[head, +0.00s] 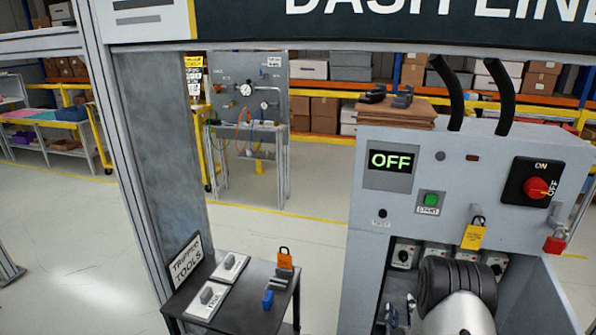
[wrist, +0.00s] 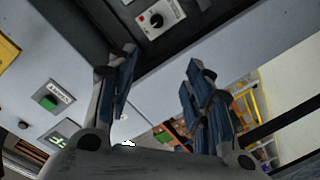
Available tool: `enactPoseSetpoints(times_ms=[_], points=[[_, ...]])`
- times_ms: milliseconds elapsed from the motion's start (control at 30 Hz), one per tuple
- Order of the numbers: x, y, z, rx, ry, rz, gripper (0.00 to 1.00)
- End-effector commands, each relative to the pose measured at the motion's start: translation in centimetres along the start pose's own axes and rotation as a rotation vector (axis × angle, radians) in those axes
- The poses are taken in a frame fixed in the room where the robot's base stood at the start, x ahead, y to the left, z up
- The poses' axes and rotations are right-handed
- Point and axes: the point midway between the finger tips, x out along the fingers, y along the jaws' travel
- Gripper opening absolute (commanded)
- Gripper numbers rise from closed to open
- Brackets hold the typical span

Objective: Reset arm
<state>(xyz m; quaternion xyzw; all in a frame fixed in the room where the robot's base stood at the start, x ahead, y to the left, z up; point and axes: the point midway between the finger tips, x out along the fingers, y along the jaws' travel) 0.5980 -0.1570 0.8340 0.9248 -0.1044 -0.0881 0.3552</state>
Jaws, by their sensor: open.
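My gripper (wrist: 160,95) is open and empty, its two blue-padded fingers spread apart in the wrist view. In the head view my arm comes up from the bottom right, and the gripper (head: 398,313) is partly seen in front of the lower part of the grey control panel (head: 400,210). The panel's display (head: 390,161) reads OFF. I cannot tell whether the gripper touches the panel.
A dark tool table (head: 245,276) stands at left with a blue padlock (head: 268,299). Open floor lies between.

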Motion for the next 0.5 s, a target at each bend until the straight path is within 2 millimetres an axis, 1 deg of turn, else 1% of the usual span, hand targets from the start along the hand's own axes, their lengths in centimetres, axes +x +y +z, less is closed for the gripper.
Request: enactPoseSetpoints(times_ms=[33,167,233,267,300,367,400,500], points=[[0.5,0.6,-1.1,0.011,-0.004,-0.012,0.47],[1.4,1.5,-3.4,0.047,-0.037,-0.058,0.47],[1.7,2.2,-4.9,0.07,-0.06,-0.088,0.47],[1.8,2.5,-5.7,0.081,-0.07,-0.102,0.47],[1.8,3.0,-6.9,0.098,-0.085,-0.122,0.47],[1.7,3.7,-8.7,0.126,-0.115,-0.156,0.47],[1.4,4.3,-10.0,0.146,-0.138,-0.181,0.47],[-0.1,5.5,-13.2,0.196,-0.2,-0.242,0.47]])
